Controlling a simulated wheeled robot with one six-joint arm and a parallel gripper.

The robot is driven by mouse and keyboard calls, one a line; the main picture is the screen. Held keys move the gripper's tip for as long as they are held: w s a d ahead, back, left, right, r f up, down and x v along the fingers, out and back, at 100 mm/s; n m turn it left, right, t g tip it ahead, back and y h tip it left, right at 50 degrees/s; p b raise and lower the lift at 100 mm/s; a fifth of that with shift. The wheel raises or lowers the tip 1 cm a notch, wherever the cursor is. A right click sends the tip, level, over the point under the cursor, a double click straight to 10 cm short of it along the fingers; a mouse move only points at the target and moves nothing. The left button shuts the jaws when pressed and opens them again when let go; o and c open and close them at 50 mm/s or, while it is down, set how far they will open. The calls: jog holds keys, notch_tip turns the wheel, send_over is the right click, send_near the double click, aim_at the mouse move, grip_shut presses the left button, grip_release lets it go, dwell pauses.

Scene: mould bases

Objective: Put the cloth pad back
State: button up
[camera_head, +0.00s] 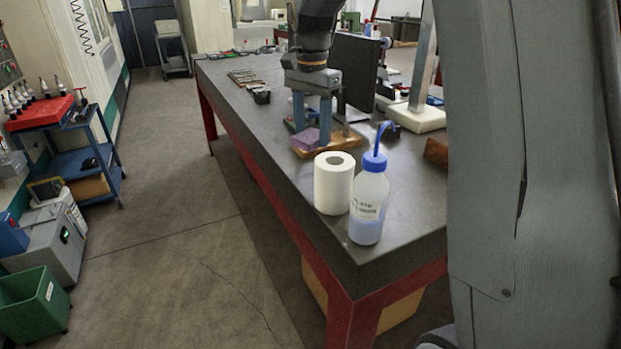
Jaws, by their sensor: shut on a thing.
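My gripper (312,136) points down over the dark workbench, with its two blue-grey fingers closed on a purple cloth pad (305,140). The pad sits between the fingertips, low over a brown wooden board (346,143). I cannot tell whether the pad touches the board. The fingers partly hide the pad and the board.
A white paper roll (333,184) and a wash bottle (369,204) with a blue cap stand near the bench's front corner. A dark upright panel (356,72) and a white-based stand (412,118) are to the right. Small tools (245,78) lie farther back. The bench's left edge is close to the board.

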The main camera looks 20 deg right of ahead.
aim_at(312, 176)
notch_tip(312, 176, down, 9)
jog(key=shift+f+p, duration=0.2)
jog(key=shift+p, duration=0.85)
jog(key=shift+f, duration=0.1)
jog(key=o, duration=1)
notch_tip(312, 176, up, 12)
jog(key=b, duration=0.2)
jog(key=shift+b, duration=0.4)
jog(key=shift+r, duration=0.25)
